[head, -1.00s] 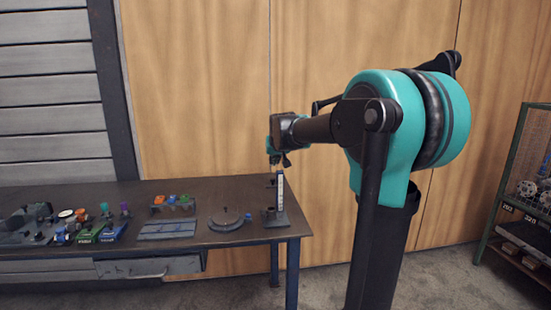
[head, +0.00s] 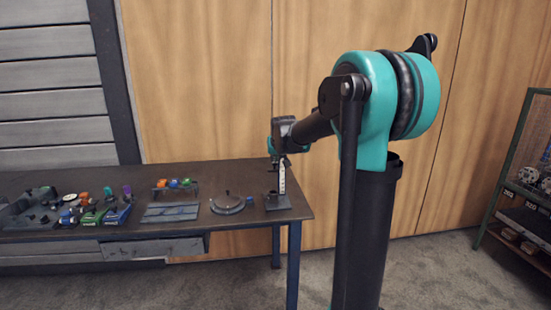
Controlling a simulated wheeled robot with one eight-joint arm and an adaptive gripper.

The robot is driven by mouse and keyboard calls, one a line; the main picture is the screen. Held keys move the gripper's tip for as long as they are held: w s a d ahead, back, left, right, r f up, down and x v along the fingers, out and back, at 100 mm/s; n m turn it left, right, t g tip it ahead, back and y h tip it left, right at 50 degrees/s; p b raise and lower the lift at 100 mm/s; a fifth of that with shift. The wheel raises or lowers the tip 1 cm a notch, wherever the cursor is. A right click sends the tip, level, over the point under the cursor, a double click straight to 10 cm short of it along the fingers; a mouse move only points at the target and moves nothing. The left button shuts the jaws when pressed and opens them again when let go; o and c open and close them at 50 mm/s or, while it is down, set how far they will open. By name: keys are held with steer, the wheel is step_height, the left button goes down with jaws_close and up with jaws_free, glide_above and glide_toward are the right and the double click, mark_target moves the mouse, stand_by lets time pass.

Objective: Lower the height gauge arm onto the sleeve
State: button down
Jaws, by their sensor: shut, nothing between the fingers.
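The height gauge stands near the right end of the workbench. Its upright white scale (head: 282,180) rises from a dark base (head: 284,206). A small dark cylindrical part (head: 270,196), perhaps the sleeve, is at the left of the scale on the base. My gripper (head: 279,163) is at the top of the gauge, shut and pointing down. It overlaps the upper end of the scale and the gauge arm there, so I cannot tell whether it touches them. The gauge arm is too small and dark to make out clearly.
Left of the gauge are a round dark fixture (head: 228,204), a flat grey plate (head: 170,212) and a rack of coloured parts (head: 174,184). The workbench's (head: 300,209) right edge is close to the gauge. A shelf stands far right.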

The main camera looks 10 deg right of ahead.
mark_target(275, 169)
step_height(275, 169, down, 8)
steer(key=shift+f, duration=0.25)
step_height(275, 169, up, 4)
steer(key=shift+w, duration=0.1)
steer(key=v, duration=0.8)
steer(key=s+d+f+g, duration=0.1)
steer(key=s+f, duration=0.6)
steer(key=s, duration=0.5)
steer(key=s+d+f+g, duration=0.1)
steer(key=s+f+g, duration=0.1)
steer(key=s+f, duration=0.6)
steer(key=s+d+f+g, duration=0.1)
steer(key=s+f, duration=0.7)
steer(key=s, duration=0.7)
steer(key=shift+s+d+g, duration=0.2)
steer(key=shift+s+g, duration=0.15)
steer(key=shift+g, duration=0.05)
steer(key=shift+r, duration=0.1)
